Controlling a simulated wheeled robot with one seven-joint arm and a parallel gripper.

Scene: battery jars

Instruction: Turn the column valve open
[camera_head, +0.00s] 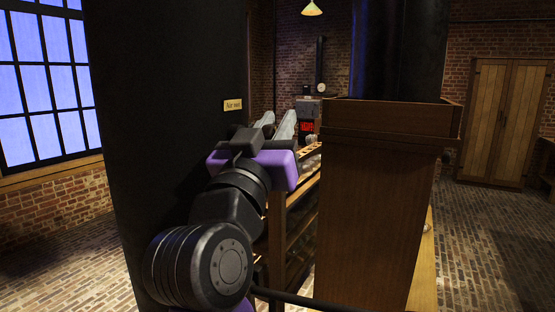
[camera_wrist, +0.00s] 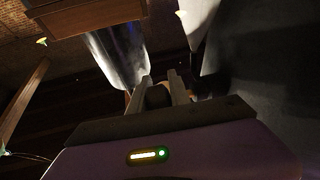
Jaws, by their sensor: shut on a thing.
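My gripper (camera_head: 280,122) reaches forward between the large dark column on the left and the wooden casing on the right. In the wrist view, my gripper (camera_wrist: 160,78) has its two fingers close together, shut on a small dark rounded part (camera_wrist: 157,97). This part looks like the valve's handle, but it is mostly hidden between the fingers. The valve itself cannot be made out in the head view, where my gripper covers that spot. The valve's angle cannot be told.
The dark column (camera_head: 170,130) with a small "Air" label (camera_head: 233,105) stands close on the left. The wooden casing (camera_head: 370,215) around a black pipe (camera_head: 400,45) stands close on the right. A wooden rack (camera_head: 290,225) is behind, with a red display (camera_head: 306,127) farther back.

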